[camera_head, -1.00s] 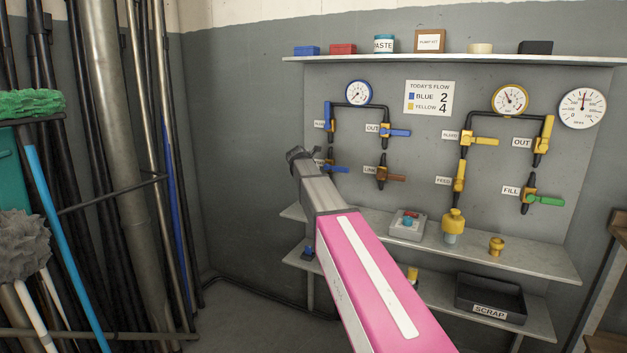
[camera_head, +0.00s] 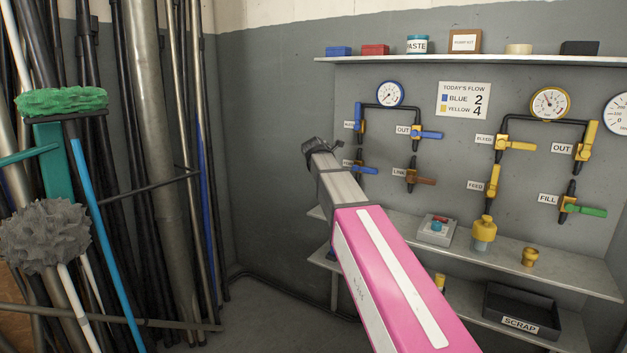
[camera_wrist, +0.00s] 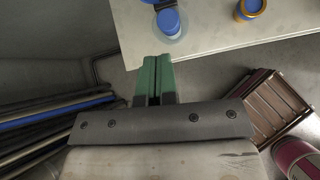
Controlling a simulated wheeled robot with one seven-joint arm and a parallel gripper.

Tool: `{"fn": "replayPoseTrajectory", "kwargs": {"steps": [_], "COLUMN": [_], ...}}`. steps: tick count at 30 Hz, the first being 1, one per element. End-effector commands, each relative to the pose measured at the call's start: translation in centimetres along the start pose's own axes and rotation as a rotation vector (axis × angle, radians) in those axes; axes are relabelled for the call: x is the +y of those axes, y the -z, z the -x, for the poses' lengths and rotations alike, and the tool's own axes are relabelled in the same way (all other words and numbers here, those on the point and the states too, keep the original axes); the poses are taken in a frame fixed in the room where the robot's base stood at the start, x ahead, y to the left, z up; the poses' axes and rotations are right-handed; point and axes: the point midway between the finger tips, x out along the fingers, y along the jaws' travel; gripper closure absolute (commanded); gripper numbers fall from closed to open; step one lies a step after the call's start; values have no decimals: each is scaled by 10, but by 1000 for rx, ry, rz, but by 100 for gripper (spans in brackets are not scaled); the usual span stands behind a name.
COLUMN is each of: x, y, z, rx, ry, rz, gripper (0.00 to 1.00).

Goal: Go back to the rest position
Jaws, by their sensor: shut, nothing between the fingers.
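My gripper (camera_wrist: 154,80) shows in the wrist view as two green fingers pressed together, with nothing between them. In the head view my pink and grey arm reaches up from the bottom, and its dark far end (camera_head: 318,147) is in front of the wall, left of the blue valves. The fingers cannot be made out there. In the wrist view the fingertips appear just short of the edge of a pale shelf (camera_wrist: 215,35), apart from the blue-topped jar (camera_wrist: 168,22) on it.
The valve board has blue-handled (camera_head: 428,135) and yellow-handled valves (camera_head: 515,145). Below, a shelf (camera_head: 560,270) holds a button box (camera_head: 436,230) and brass fitting (camera_head: 529,257); a scrap tray (camera_head: 520,310) sits lower. Pipes and a green-headed broom (camera_head: 62,101) stand left. A wooden crate (camera_wrist: 262,100) shows in the wrist view.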

Motion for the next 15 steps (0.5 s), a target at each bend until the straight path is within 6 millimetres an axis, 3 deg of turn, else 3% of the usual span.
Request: {"fn": "replayPoseTrajectory", "kwargs": {"steps": [9,15], "x": [-83,-140], "y": [117,194], "z": [-70,-101], "rx": [187,283], "ry": [103,244], "rz": [-611,-1054], "gripper": [100,100]}}
